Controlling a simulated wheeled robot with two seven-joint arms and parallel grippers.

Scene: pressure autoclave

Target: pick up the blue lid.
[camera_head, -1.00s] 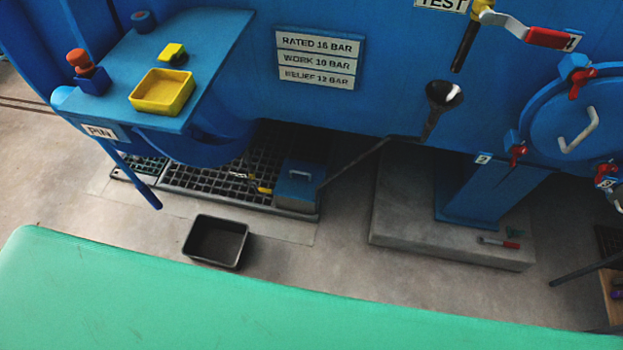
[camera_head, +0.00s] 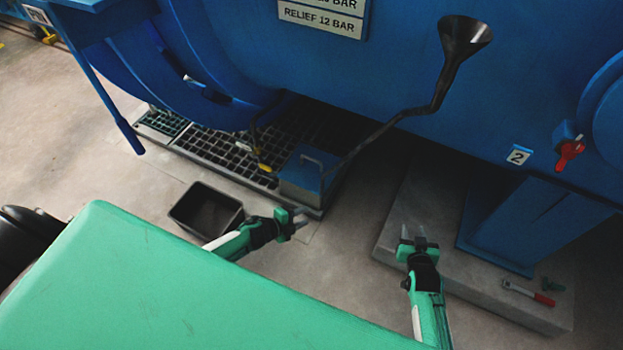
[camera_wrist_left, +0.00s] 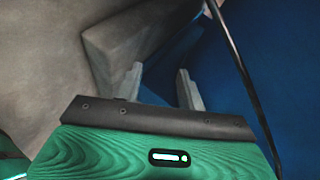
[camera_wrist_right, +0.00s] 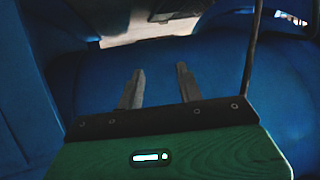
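The blue lid (camera_head: 302,175) has a thin bar handle on top and sits on a grey box at the right end of the black floor grating. My left gripper (camera_head: 300,218) is in front of and below the lid in the head view, apart from it. Its fingers stand apart and empty in the left wrist view (camera_wrist_left: 158,82). My right gripper (camera_head: 412,232) is to the right of the lid, in front of the concrete plinth. Its fingers are also apart and empty in the right wrist view (camera_wrist_right: 160,84). I cannot clearly make out the lid in either wrist view.
A dark funnel pipe (camera_head: 432,100) slants down close to the lid's right side. A black open bin (camera_head: 206,210) stands on the floor left of my left gripper. The floor grating (camera_head: 215,150) and concrete plinth (camera_head: 405,215) flank the lid. The blue vessel (camera_head: 400,60) hangs above.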

